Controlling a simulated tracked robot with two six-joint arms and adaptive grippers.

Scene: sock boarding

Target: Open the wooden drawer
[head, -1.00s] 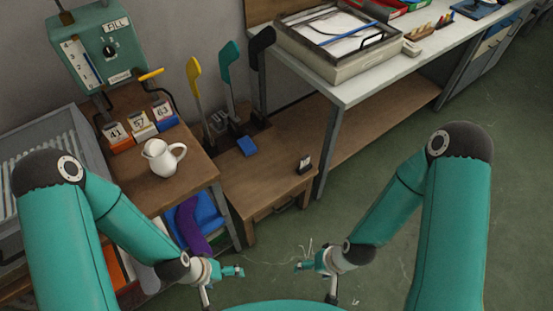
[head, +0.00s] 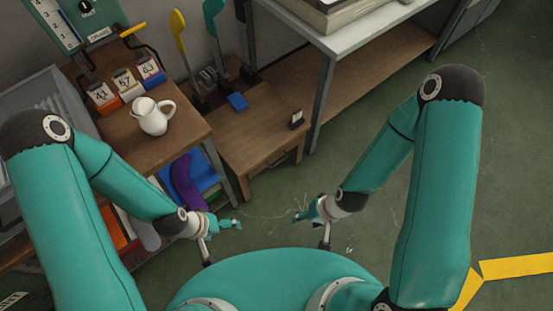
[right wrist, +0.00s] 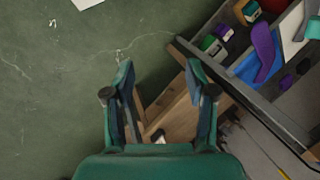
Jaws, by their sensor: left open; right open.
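The wooden drawer (head: 270,172) is in the front of a low wooden table (head: 255,142) in the head view. It looks shut, with a dark handle on its front. My left gripper (head: 230,224) is open and empty, in front of and to the left of the drawer. My right gripper (head: 304,213) is open and empty, in front of and to the right of it. Both are apart from the table. In the right wrist view the open fingers (right wrist: 160,72) have floor between their tips, and part of the wooden table (right wrist: 180,118) shows beyond.
A wooden bench at left holds a white jug (head: 152,116) and several number cards. Blue and purple items (head: 186,178) lie on a shelf below. A white-topped bench (head: 345,38) stands at the back right. The green floor (head: 420,190) at right is clear, with yellow tape (head: 525,266).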

